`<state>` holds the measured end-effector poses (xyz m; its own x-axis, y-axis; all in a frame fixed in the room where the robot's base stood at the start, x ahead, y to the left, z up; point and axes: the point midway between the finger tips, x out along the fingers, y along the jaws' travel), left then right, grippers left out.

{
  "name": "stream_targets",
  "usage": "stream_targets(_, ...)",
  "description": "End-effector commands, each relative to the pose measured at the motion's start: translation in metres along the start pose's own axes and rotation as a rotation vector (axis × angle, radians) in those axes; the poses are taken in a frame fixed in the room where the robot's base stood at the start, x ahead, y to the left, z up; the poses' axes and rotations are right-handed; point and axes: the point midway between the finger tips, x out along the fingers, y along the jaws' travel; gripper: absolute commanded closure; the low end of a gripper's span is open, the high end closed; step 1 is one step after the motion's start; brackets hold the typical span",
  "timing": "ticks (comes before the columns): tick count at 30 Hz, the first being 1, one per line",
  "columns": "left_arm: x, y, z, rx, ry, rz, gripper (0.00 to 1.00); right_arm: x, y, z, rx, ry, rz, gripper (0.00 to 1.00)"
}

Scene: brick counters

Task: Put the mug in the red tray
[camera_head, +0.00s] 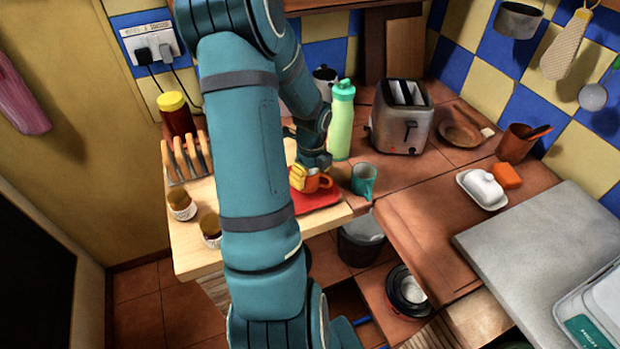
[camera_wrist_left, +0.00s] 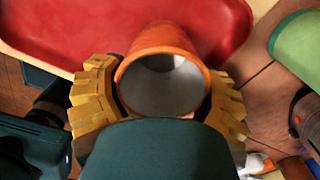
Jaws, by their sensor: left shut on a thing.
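An orange mug (camera_head: 319,182) with a grey inside is held in my left gripper (camera_head: 302,178). In the left wrist view the mug (camera_wrist_left: 162,42) sits between the yellow fingers of the gripper (camera_wrist_left: 160,100), its open mouth facing the camera. The red tray (camera_head: 320,201) lies on the light wooden board, partly hidden behind my left arm. The tray (camera_wrist_left: 60,38) also fills the top of the left wrist view, behind the mug. The mug is over or at the tray; I cannot tell whether they touch. My right gripper is not in view.
A teal mug (camera_head: 363,182) stands right of the tray, with a green bottle (camera_head: 342,122) behind it. A toaster (camera_head: 402,118) stands farther back. A toast rack (camera_head: 186,162) and jars (camera_head: 181,204) stand at the left. The brown counter at right has bare room.

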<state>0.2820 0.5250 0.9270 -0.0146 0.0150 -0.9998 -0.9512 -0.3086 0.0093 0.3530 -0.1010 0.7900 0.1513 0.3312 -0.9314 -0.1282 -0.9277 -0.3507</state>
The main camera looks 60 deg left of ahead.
Motion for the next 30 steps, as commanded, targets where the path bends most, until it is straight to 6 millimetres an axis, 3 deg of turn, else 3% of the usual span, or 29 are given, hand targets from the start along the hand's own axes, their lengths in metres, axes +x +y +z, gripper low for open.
stream_targets(12, 0.009, 0.000, 0.000, 0.001, -0.001, 0.000, 0.75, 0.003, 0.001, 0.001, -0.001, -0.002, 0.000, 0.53)
stream_targets(13, 0.010, 0.000, 0.000, 0.001, -0.001, 0.000, 0.25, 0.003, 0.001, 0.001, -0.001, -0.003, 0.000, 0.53)
stream_targets(15, 0.009, 0.000, 0.000, 0.001, -0.001, 0.000, 0.01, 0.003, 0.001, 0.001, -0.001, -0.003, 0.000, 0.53)
stream_targets(25, 0.006, 0.000, 0.000, 0.000, -0.001, 0.000, 0.00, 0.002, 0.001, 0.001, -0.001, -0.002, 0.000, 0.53)
stream_targets(30, -0.013, -0.001, 0.001, 0.000, -0.003, -0.003, 0.00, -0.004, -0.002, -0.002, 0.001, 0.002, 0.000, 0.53)
